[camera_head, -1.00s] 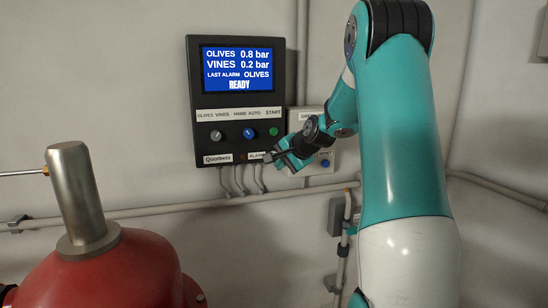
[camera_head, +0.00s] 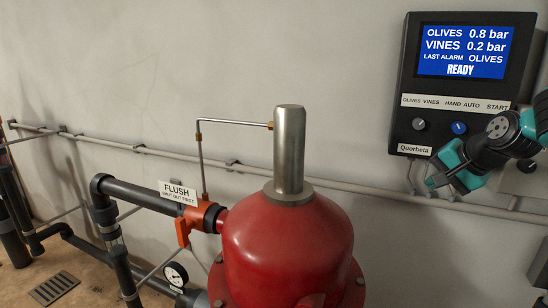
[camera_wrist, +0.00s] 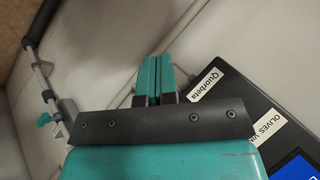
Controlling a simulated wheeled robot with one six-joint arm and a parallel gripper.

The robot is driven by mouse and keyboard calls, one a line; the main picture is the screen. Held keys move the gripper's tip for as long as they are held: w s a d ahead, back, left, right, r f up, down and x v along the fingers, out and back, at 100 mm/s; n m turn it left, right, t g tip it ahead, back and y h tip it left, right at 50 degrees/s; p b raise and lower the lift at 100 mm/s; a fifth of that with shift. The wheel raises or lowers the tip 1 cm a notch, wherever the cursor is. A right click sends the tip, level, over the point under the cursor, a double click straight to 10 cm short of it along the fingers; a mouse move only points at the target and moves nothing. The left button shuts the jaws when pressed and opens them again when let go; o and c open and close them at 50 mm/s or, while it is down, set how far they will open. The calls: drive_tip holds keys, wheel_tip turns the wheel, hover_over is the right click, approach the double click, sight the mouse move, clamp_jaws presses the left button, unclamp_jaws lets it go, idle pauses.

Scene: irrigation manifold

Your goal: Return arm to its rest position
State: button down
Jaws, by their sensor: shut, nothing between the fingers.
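My gripper (camera_head: 432,184) is in front of the lower edge of the black control panel (camera_head: 398,118) at the right of the head view. In the wrist view its teal fingers (camera_wrist: 158,62) lie together, shut and empty, beside the "Quorbeta" label (camera_wrist: 207,83). The panel's screen (camera_head: 463,51) reads OLIVES 0.8 bar, VINES 0.2 bar, LAST ALARM OLIVES, READY. My wrist hides the panel's lower right part, and most of my arm is out of the head view.
A red vessel (camera_head: 285,240) with a metal cylinder (camera_head: 289,150) on top stands left of the panel. A pipe with a FLUSH sign (camera_head: 179,191), an orange valve handle (camera_head: 182,232) and a gauge (camera_head: 175,274) lies further left. A conduit (camera_head: 345,184) runs along the wall.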

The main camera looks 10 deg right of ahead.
drive_tip(key=s+a+f+n+g+y+b, duration=0.1)
drive_tip(key=s+a+n, duration=0.2)
drive_tip(key=a, duration=0.4)
drive_tip(key=s+a+f+n+g+y+b, duration=0.1)
drive_tip(key=s+a+n, duration=0.15)
drive_tip(key=a, duration=0.45)
drive_tip(key=s+a+f+n+g+b, duration=0.1)
drive_tip(key=s+a+f+n+g, duration=0.1)
drive_tip(key=s+a+n, duration=0.4)
drive_tip(key=s+a+f+n+g+b, duration=0.2)
drive_tip(key=s+a+n, duration=0.4)
drive_tip(key=s, duration=0.8)
drive_tip(key=shift+s+a+f+n+g, duration=0.35)
drive_tip(key=shift+a+f+g, duration=0.3)
drive_tip(key=shift+a+g, duration=0.35)
